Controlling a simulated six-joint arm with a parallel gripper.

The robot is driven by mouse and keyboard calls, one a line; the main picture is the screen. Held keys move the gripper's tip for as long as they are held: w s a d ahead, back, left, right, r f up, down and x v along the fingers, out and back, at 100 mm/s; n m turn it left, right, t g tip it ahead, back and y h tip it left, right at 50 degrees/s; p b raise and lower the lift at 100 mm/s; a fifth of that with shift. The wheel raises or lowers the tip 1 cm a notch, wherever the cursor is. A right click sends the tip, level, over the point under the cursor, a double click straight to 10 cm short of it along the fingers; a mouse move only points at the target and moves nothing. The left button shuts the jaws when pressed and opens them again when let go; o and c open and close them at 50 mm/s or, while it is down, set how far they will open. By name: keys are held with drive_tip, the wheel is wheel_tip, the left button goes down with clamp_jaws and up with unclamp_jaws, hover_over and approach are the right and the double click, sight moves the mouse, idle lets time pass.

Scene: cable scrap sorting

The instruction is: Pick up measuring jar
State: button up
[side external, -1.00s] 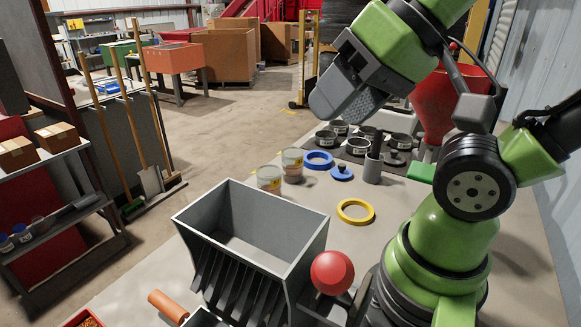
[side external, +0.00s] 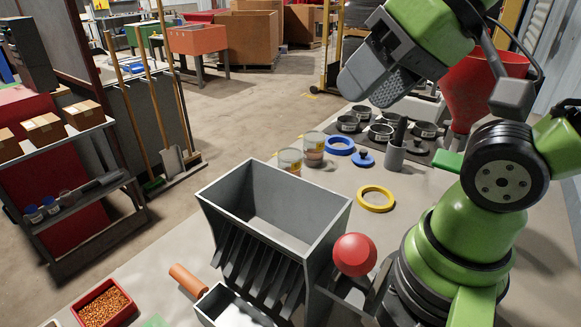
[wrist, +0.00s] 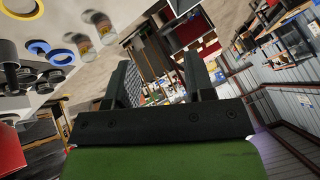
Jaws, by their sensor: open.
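I cannot tell which one is the measuring jar. Both seem to hold a little material low down. They also show in the wrist view as a lower jar (wrist: 83,44) and an upper jar (wrist: 104,28). My gripper (side external: 366,82) is raised well above the bench, behind and to the right of the jars in the picture. In the wrist view my gripper (wrist: 155,62) has its fingers wide apart with nothing between them.
A grey open hopper (side external: 262,222) stands in front of the jars. Dark dishes (side external: 381,132) stand behind. Bench between hopper and yellow ring is clear.

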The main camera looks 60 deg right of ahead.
idle(0.4)
drive_tip(key=o, duration=0.9)
drive_tip(key=shift+c, duration=0.2)
drive_tip(key=shift+r, duration=0.1)
